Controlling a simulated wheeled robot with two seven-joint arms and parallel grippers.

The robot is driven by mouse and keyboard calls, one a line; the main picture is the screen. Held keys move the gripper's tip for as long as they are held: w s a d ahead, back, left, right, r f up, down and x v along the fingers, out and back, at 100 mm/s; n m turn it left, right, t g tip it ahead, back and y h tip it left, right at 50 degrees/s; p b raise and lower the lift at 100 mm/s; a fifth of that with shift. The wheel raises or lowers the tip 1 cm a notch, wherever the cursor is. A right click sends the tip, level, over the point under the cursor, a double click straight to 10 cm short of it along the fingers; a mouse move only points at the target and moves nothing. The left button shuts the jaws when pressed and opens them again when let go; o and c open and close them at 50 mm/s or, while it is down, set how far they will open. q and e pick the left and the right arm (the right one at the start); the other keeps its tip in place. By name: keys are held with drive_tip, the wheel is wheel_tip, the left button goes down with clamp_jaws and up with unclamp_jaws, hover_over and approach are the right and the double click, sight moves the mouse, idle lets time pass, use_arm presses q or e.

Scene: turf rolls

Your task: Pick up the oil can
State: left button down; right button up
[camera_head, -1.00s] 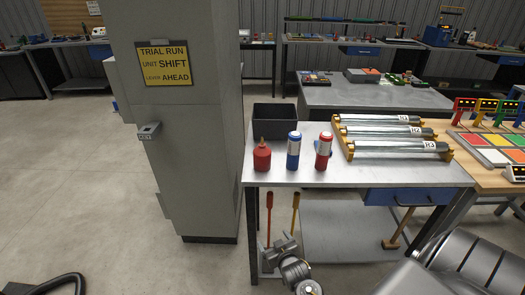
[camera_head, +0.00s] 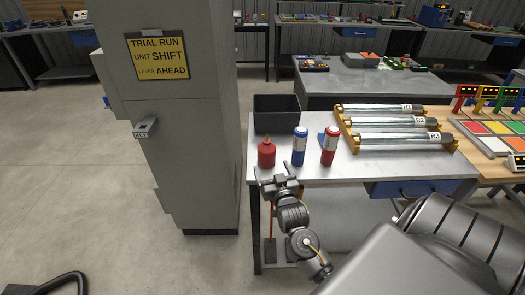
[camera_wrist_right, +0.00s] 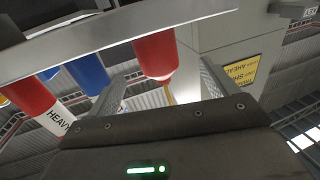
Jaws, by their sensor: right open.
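The oil can (camera_head: 266,154) is a small red can with a narrow spout, standing upright at the table's front left corner. My right gripper (camera_head: 277,176) is open at the table's front edge, just in front of the can and slightly right of it. In the right wrist view, which is upside down, the red can (camera_wrist_right: 156,52) shows beyond and between the two spread fingers. The jaws hold nothing, and a gap to the can seems to remain. My left gripper is not in view.
A blue can (camera_head: 299,146) and a red can (camera_head: 329,146) stand right of the oil can. A black bin (camera_head: 276,113) is behind it. Metal rollers (camera_head: 395,124) lie on a yellow rack. A grey cabinet (camera_head: 180,140) stands close left of the table (camera_head: 380,172).

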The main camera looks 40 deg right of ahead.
sight(270, 158)
drive_tip(key=shift+w+d+r+p, duration=0.15)
drive_tip(key=shift+w+d, duration=0.2)
drive_tip(key=shift+d, duration=0.1)
drive_tip(key=shift+w+d+r+p, duration=0.1)
drive_tip(key=shift+w+d+p, duration=0.05)
drive_tip(key=shift+w+d, duration=0.25)
drive_tip(key=shift+f+x, duration=0.25)
drive_tip(key=shift+x, duration=0.95)
drive_tip(key=shift+w+d, duration=0.2)
drive_tip(key=shift+w+r+p, duration=0.15)
drive_tip(key=shift+w+p, duration=0.35)
drive_tip(key=x, duration=0.2)
drive_tip(key=p+x, duration=0.1)
drive_tip(key=shift+w+f, duration=0.25)
drive_tip(key=shift+w, duration=0.15)
drive_tip(key=shift+w+d, duration=0.15)
drive_tip(key=shift+w, duration=0.1)
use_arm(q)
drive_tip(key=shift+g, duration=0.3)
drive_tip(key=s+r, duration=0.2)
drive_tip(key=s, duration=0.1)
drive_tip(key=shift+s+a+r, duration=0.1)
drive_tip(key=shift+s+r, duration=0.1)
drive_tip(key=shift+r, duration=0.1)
use_arm(e)
drive_tip(key=shift+c, duration=0.3)
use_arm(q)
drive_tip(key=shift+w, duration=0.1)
use_arm(e)
drive_tip(key=c, duration=1.2)
